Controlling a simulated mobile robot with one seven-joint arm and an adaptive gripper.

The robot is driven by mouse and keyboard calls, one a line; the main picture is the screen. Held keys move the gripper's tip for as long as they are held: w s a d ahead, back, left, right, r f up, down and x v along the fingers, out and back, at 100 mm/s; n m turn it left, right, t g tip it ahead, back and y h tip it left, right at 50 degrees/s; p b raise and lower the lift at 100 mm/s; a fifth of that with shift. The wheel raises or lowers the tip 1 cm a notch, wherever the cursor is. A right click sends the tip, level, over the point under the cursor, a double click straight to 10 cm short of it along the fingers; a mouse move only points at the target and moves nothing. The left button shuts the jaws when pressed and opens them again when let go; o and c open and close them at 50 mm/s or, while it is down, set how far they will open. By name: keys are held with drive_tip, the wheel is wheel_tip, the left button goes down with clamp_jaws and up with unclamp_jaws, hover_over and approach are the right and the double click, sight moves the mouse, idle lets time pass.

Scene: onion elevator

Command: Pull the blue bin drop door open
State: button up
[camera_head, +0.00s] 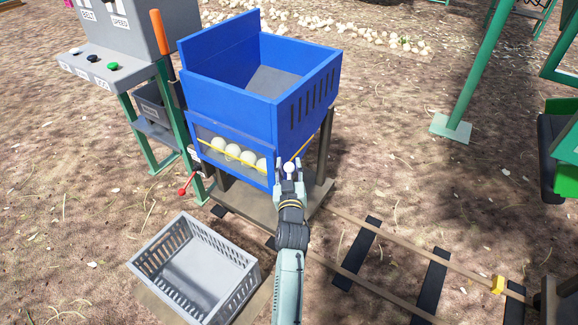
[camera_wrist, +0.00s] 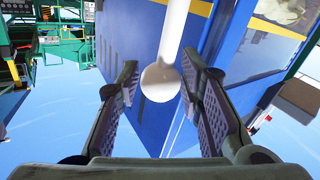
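The blue bin (camera_head: 312,92) stands on a raised stand, open at the top. Its low front has a see-through door panel (camera_head: 205,137) with a yellow strip, and several pale round onions (camera_head: 233,151) show behind it. A white rod ending in a round knob (camera_wrist: 160,83) sticks out towards my gripper (camera_head: 291,168) at the bin's front right corner. In the wrist view my gripper (camera_wrist: 162,75) is open, with one finger on each side of the knob and gaps visible on both sides. The door looks shut.
A grey slatted crate (camera_head: 232,301) stands on the ground below the bin. A grey control box (camera_head: 97,66) with buttons, an orange-handled lever (camera_head: 160,33) and a red-knobbed lever (camera_head: 183,190) are at left. Rails (camera_head: 392,235) run right.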

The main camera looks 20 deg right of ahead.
clamp_jaws()
idle(0.4)
drive_tip(key=shift+s+f+t+h+b, duration=0.15)
drive_tip(key=shift+t+h+b, duration=0.15)
drive_tip(key=shift+b, duration=0.05)
